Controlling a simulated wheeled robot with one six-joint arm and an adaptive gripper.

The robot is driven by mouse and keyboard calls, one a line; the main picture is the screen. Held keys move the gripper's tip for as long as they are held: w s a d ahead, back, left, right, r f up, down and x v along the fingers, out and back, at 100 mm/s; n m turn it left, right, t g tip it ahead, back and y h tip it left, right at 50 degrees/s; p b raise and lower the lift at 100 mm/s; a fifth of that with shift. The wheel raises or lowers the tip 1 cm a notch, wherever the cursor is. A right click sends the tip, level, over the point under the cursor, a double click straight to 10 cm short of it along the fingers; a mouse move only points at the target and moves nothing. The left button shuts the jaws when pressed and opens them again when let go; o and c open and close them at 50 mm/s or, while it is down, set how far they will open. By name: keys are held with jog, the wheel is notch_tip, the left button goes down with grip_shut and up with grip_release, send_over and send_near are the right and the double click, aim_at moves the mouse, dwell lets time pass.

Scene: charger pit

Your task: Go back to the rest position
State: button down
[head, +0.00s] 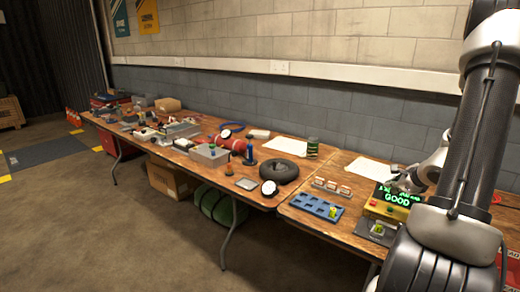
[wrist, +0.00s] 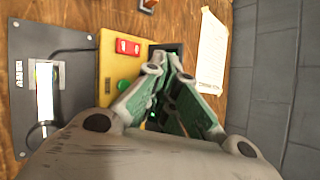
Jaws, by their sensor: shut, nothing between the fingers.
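My gripper (head: 402,183) is at the right in the head view, over the yellow tester box (head: 387,207) with its lit green display, whose readable word is "GOOD". In the wrist view my gripper (wrist: 168,68) is shut and empty, its fingers in front of the dark display end of the yellow box (wrist: 108,65). Whether the fingers touch the box cannot be told. A red switch (wrist: 127,47) and a green button (wrist: 123,86) show on the box. My arm hides part of the table at the right.
A dark grey plate (wrist: 45,50) lies beside the box. A blue tray (head: 312,206) holds a yellow-green piece (head: 333,212). A black ring (head: 279,172), a red cylinder (head: 234,145) and clutter fill the tables leftward. A wall stands behind; the floor in front is clear.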

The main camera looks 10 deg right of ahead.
jog(key=s+a+r+n+g+y, duration=0.3)
jog(key=s+a+r+n, duration=0.1)
jog(key=s+a+n, duration=0.4)
jog(key=s+a+r+n+g+y, duration=0.35)
jog(key=s+a+n, duration=0.3)
jog(key=a, duration=0.25)
jog(key=s+a+r+n+t+h, duration=0.1)
jog(key=s+a+r+n+h, duration=0.1)
jog(key=s+a+r+n, duration=0.2)
jog(key=s+a+r+n+h, duration=0.3)
jog(key=s+a+r+n, duration=0.1)
jog(key=r+n, duration=0.6)
jog(key=shift+a+r+t, duration=0.35)
jog(key=shift+a+r, duration=0.05)
jog(key=shift+r, duration=0.1)
dwell(2.1)
